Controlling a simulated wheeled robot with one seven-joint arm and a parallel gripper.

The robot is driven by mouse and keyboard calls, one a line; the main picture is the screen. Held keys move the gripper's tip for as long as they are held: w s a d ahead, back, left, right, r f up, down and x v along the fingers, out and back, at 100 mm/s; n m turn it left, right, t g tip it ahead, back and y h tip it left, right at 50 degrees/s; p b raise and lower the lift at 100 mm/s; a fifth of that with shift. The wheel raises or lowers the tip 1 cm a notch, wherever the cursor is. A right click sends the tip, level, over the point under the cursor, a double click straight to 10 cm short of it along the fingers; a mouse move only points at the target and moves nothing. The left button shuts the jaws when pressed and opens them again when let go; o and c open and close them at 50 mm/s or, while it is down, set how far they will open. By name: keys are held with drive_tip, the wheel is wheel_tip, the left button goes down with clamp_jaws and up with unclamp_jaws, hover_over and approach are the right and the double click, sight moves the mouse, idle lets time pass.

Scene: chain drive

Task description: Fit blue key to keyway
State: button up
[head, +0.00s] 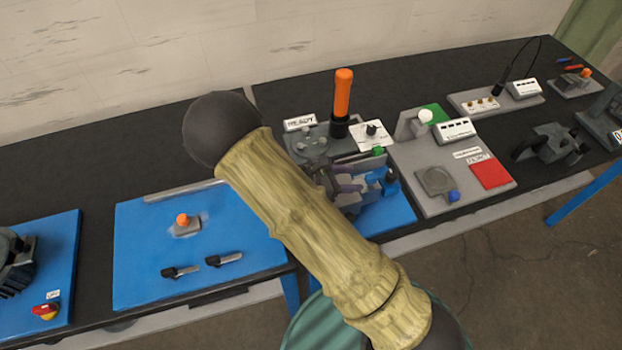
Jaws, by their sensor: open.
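A small blue part (388,178) shows just right of my gripper, above a blue mat (396,208); I cannot tell whether it is the key or part of a fixture. A second small blue piece (453,196) sits on the grey board to the right. My gripper (352,188) is open, partly hidden behind my arm, with dark purplish fingers among grey blocks at the centre. I cannot make out anything held between the fingers. The keyway cannot be picked out; my arm covers part of this area.
An orange-handled tool (343,95) stands upright behind my gripper. A grey board (425,205) with a red pad (491,176) lies right. A blue mat (140,260) with two black-handled items and an orange knob (183,219) lies left. Dark bench is bare at the back left.

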drive_tip(key=b+v, duration=0.2)
drive_tip(key=v, duration=1)
drive_tip(key=shift+a, duration=0.35)
drive_tip(key=shift+s+r, duration=0.1)
drive_tip(key=d+m+g, duration=0.1)
drive_tip(key=d, duration=0.1)
drive_tip(key=s+d+m+g+y, duration=0.1)
drive_tip(key=d+m+g+y, duration=0.1)
drive_tip(key=d+m, duration=0.1)
drive_tip(key=shift+s+d, duration=0.35)
drive_tip(key=s+d+r+m+y, duration=0.3)
drive_tip(key=d+m+y, duration=0.2)
drive_tip(key=m, duration=0.4)
drive_tip(key=s+d+r+m+t+y, duration=0.1)
drive_tip(key=s+d+r+m+y, duration=0.1)
drive_tip(key=d+m+y, duration=0.3)
drive_tip(key=s+d+m, duration=0.1)
drive_tip(key=m, duration=0.2)
drive_tip(key=shift+s+r+m+y, duration=0.3)
drive_tip(key=shift+r+m+y, duration=0.1)
